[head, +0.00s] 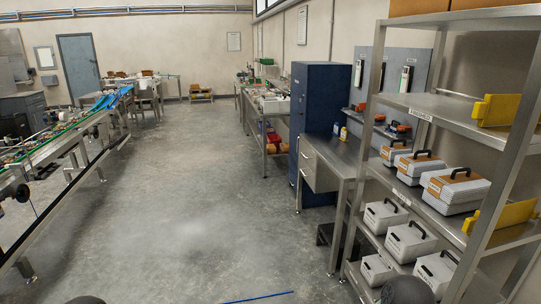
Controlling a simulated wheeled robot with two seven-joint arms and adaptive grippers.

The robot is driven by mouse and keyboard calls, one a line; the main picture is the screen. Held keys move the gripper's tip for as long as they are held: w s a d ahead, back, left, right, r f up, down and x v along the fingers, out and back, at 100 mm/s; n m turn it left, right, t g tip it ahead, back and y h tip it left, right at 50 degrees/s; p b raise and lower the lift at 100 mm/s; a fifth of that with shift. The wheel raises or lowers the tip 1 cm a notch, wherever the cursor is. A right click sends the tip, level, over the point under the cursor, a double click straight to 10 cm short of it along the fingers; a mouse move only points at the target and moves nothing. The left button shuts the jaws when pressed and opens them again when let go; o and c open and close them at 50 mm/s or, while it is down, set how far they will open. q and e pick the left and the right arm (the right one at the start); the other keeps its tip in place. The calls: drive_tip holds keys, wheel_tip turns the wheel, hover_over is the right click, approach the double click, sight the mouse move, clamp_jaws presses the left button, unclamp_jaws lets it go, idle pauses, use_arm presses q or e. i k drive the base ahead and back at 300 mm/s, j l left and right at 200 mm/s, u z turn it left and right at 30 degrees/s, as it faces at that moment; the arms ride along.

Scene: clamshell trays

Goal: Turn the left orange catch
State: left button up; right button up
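No orange catch can be made out clearly at this distance. Several light grey cases with black handles and orange-brown tops stand on the middle shelf at the right, among them a large case (454,188), a middle one (418,168) and a small one (393,152). Plain light grey cases (408,241) stand on the shelf below. Any catches on their fronts are too small to tell. Neither of my grippers shows; only dark rounded shapes reach in at the bottom edge.
A metal shelf rack (426,108) with yellow dividers (496,110) fills the right. A steel workbench (334,152) and a dark blue cabinet (319,98) stand beyond it. A conveyor (72,137) runs along the left. The grey floor (200,190) between is clear, with a blue line near the front.

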sight(362, 107)
drive_tip(key=i, duration=4.05)
drive_tip(key=i+j+z, duration=0.1)
drive_tip(key=i+z, duration=0.25)
drive_tip(key=i, duration=0.25)
drive_tip(key=i+j+z, duration=0.35)
drive_tip(key=i, duration=0.2)
drive_tip(key=i+j+z, duration=0.35)
drive_tip(key=i, duration=0.2)
